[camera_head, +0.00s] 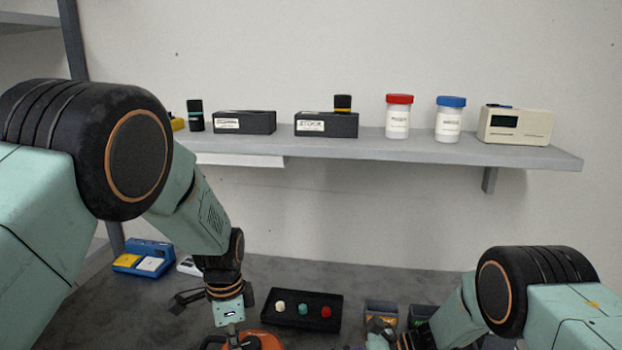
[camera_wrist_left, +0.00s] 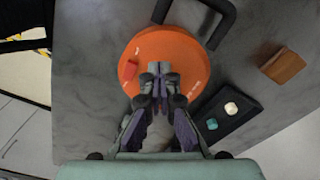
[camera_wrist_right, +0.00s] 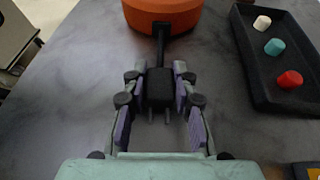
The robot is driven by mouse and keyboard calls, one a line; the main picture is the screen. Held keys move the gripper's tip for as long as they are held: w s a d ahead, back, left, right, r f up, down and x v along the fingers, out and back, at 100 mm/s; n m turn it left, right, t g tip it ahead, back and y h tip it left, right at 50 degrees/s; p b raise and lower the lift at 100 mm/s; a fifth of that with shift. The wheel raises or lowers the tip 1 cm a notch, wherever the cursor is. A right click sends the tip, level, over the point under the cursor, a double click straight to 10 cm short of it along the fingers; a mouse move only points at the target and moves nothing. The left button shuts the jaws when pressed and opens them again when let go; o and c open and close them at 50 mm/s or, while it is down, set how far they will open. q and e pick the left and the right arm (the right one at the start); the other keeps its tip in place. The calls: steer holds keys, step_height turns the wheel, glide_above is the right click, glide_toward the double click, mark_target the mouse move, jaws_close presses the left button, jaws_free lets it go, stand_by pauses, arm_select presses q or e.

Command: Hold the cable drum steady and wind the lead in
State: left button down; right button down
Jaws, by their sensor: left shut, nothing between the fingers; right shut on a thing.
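The orange cable drum (camera_wrist_left: 190,50) lies on the grey bench below my left gripper, with a red piece (camera_wrist_left: 128,71) on its face. Its edge shows at the bottom of the head view (camera_head: 268,341). My left gripper (camera_wrist_left: 160,72) is shut and empty over the drum's middle; I cannot tell if its tips touch the face. My right gripper (camera_wrist_right: 158,78) is shut on a black two-pin plug (camera_wrist_right: 159,92), pins towards my wrist. A short black lead (camera_wrist_right: 160,48) runs from the plug to the drum.
A black tray (camera_head: 328,298) with cream, teal and red knobs sits beside the drum. Small bins (camera_head: 381,306) stand right of it. A blue device (camera_head: 146,257) is at back left. A wall shelf (camera_head: 375,146) holds black boxes, jars and a meter.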

arm_select(q)
steer(key=shift+w+a, duration=0.25)
steer(key=shift+w, duration=0.15)
steer(key=shift+w+a, duration=0.1)
steer(key=shift+w, duration=0.35)
steer(key=shift+a, duration=0.15)
stand_by(0.4)
steer(key=shift+a, duration=0.2)
steer(key=shift+r, duration=3)
